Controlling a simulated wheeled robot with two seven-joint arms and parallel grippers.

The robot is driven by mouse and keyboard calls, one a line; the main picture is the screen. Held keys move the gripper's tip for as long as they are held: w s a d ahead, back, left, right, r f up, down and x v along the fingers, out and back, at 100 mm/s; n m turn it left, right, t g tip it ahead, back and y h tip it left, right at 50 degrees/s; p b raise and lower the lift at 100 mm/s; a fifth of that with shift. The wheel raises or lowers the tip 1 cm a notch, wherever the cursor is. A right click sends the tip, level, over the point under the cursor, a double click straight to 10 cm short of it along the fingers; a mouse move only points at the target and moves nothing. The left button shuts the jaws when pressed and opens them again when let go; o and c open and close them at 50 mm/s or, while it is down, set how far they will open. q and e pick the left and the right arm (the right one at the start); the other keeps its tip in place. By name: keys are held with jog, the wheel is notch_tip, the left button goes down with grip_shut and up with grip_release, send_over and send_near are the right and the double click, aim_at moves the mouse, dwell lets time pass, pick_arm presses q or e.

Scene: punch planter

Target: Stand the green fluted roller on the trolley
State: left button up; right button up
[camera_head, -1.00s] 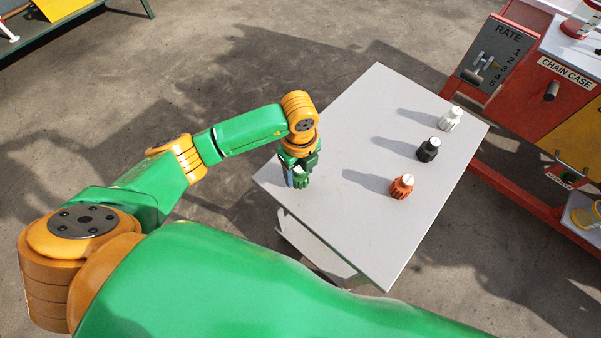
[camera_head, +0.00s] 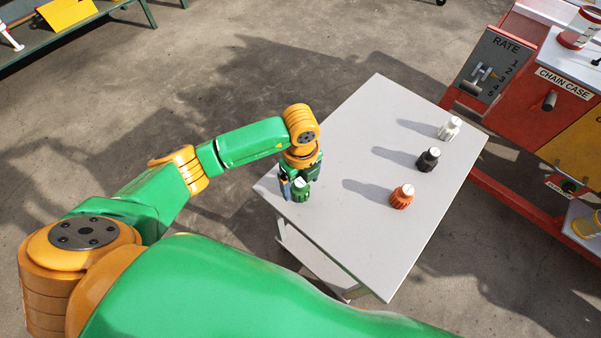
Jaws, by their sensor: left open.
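The green fluted roller (camera_head: 301,191) stands upright on the left corner of the grey trolley (camera_head: 350,240), its pale top showing. My left gripper (camera_head: 299,188) is open around or just behind the roller, pointing down, with a finger showing at the roller's left. The far finger is partly hidden, so I cannot tell whether either finger touches it. My right gripper is not in view.
An orange roller (camera_head: 402,197), a black roller (camera_head: 428,160) and a white roller (camera_head: 449,128) stand in a row along the trolley's right side. The trolley's middle is clear. A red machine (camera_head: 540,125) stands at the right; a green bench (camera_head: 90,32) is at top left.

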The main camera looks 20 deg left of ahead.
aim_at(301, 182)
pick_arm(q)
notch_tip(301, 182, up, 10)
jog(key=shift+r, duration=0.2)
